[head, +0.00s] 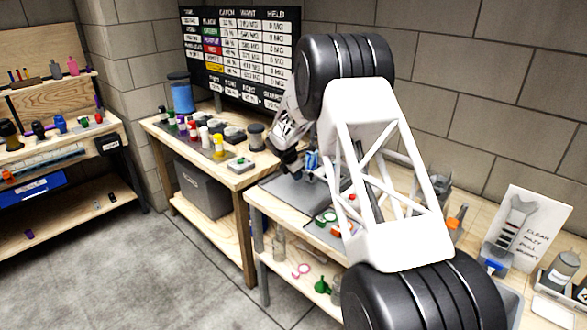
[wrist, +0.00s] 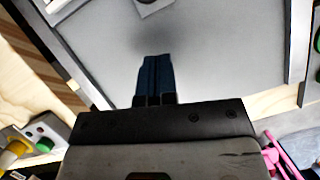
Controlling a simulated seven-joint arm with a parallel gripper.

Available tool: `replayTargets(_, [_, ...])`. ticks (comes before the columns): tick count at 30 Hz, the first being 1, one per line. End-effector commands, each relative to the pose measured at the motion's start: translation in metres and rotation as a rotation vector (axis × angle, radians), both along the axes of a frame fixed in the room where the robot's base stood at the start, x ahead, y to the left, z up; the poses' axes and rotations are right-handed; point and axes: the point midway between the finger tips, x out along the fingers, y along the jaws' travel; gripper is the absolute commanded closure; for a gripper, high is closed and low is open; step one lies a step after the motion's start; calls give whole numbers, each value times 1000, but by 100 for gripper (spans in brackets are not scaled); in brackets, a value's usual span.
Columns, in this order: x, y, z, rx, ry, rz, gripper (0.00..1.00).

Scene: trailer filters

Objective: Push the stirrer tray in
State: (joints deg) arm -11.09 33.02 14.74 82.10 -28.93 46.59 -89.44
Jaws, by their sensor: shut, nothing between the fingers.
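A flat grey surface, which looks like the stirrer tray (wrist: 225,60), fills the middle of the wrist view between pale metal rails. In the head view a grey plate (head: 288,194), likely the same tray, lies on the near bench, partly hidden by my arm. My gripper (wrist: 155,62) is shut and empty, with its dark blue fingers together. The fingers reach over the grey surface and a soft shadow lies ahead of their tips. I cannot tell whether they touch it.
A box with a green button (wrist: 318,42) sits at the right in the wrist view. Pink items (wrist: 280,152) lie lower right. In the head view, bottles and a yellow cup (head: 218,146) stand on the left bench. A sign (head: 525,228) stands at right.

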Motion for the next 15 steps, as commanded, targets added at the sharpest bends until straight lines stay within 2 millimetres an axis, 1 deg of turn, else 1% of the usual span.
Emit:
replayTargets(3, [9, -15, 0, 1, -1, -1, 100])
replayTargets(6, [14, -23, 0, 0, 0, -1, 100])
replayTargets(10, [18, -31, 1, 1, -1, -1, 100])
replayTargets(15, [20, -35, 1, 1, -1, -1, 100])
